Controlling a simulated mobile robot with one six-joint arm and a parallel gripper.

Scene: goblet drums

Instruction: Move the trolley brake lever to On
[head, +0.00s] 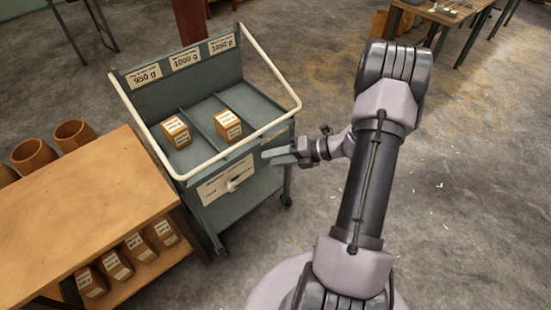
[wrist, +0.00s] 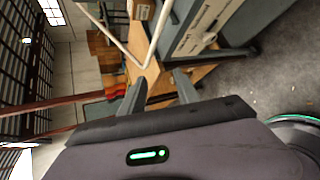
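The trolley (head: 245,195) is grey-green with a white rail, beside the wooden bench. The plate's lettering is too small to read. The lever also shows in the wrist view (wrist: 209,39), beyond my fingers and to the right. My gripper (head: 270,156) is in front of the trolley's right front corner, apart from the lever. In the wrist view its two fingers (wrist: 160,92) stand apart with nothing between them.
The tray has bays labelled 950 g, 1000 g and 1050 g. One brown block (head: 176,132) sits in the left bay, another (head: 228,125) in the middle; the right bay is empty. The wooden bench (head: 85,205) stands close at left. Floor to the right is open.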

